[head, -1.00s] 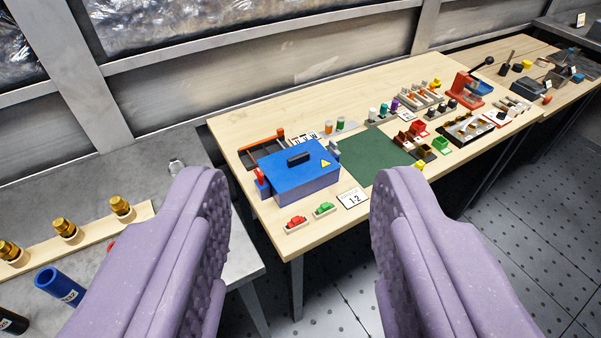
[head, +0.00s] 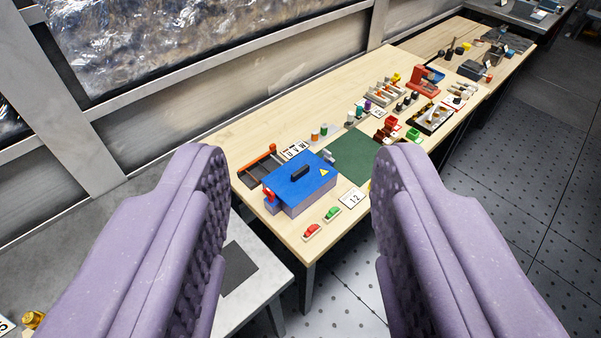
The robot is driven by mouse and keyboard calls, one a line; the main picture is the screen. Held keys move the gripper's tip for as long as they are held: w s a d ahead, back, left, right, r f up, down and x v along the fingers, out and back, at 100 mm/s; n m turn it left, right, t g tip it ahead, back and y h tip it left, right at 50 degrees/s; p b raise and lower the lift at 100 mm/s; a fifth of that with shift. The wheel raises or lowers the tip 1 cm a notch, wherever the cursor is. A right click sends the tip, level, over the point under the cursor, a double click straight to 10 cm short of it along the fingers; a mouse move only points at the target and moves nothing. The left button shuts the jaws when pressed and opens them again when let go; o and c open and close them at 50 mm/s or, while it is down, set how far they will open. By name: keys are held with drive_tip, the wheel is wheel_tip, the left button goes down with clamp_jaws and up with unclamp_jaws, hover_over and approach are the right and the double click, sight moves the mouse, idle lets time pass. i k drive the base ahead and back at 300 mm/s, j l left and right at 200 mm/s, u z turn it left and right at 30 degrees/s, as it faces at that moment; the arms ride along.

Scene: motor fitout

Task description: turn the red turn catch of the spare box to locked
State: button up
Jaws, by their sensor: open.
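The spare box appears to be the blue lidded box (head: 300,185) with a black handle and a yellow warning triangle. It sits near the left end of the wooden workbench. A small red part (head: 269,194), likely the turn catch, shows on the box's left end; its setting is too small to tell. My gripper (head: 298,190) is open and empty, its two purple fingers wide apart in the foreground. The box shows between the fingers, well beyond them and not touched.
A red piece (head: 312,231) and a green piece (head: 332,214) sit before the box, beside a "1-2" card (head: 355,199). A green mat (head: 355,156) lies to the right. A grey table (head: 250,270) stands nearer. Several parts fill the bench's far end.

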sight(270, 195)
drive_tip(key=j, duration=0.15)
drive_tip(key=i, duration=1.35)
drive_tip(key=l+z, duration=0.05)
drive_tip(key=l, duration=0.05)
